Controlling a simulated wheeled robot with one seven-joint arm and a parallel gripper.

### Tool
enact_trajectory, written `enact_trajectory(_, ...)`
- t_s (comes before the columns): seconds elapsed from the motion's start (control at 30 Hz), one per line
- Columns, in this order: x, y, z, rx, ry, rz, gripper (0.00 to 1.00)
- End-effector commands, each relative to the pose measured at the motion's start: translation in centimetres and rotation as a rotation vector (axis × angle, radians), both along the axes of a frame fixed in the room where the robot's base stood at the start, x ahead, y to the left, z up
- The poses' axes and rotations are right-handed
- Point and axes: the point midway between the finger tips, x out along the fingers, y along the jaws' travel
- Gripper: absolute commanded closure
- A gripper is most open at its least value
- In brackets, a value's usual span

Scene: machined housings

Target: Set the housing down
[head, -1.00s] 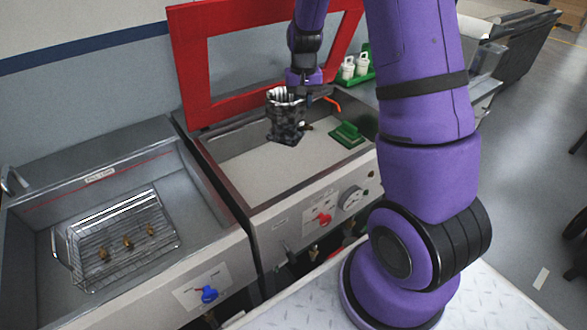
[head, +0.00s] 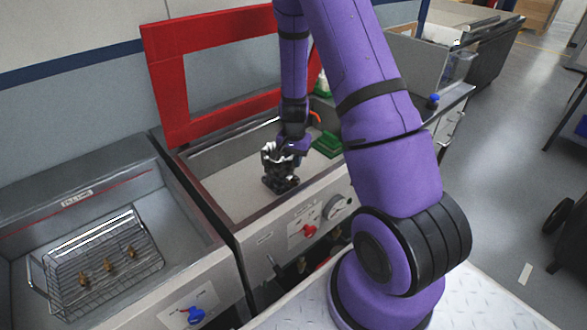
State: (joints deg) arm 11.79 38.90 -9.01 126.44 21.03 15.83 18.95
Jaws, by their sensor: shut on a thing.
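The housing (head: 281,182) is a dark, blocky machined part, seen in the head view low inside the middle basin (head: 217,195). My gripper (head: 283,158) is shut on its upper part from above. The fingers look pale against the dark part, and fine finger detail is too small to make out. The housing looks upright and close to the basin's pale floor. I cannot tell whether its underside touches the floor.
A green block (head: 327,144) lies in the basin, right of the housing. The raised red frame lid (head: 168,95) stands behind. The left basin holds a wire basket (head: 103,262) with several small brass parts. The basin's front wall carries a red valve (head: 309,231) and a gauge.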

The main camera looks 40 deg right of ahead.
Motion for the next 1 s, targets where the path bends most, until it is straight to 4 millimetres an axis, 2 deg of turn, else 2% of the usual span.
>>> enact_trajectory(0.3, -0.1, 0.0, -3.5, 0.0, 0.001, -0.001, 1.0)
enact_trajectory(0.7, 0.0, 0.0, -3.9, 0.001, 0.001, 0.0, 1.0)
enact_trajectory(0.73, -0.1, 0.0, -3.9, 0.001, 0.002, 0.0, 0.78)
enact_trajectory(0.83, -0.1, 0.0, -3.9, 0.001, 0.002, 0.0, 0.55)
enact_trajectory(1.0, -0.1, 0.0, -3.9, 0.001, 0.002, 0.0, 0.55)
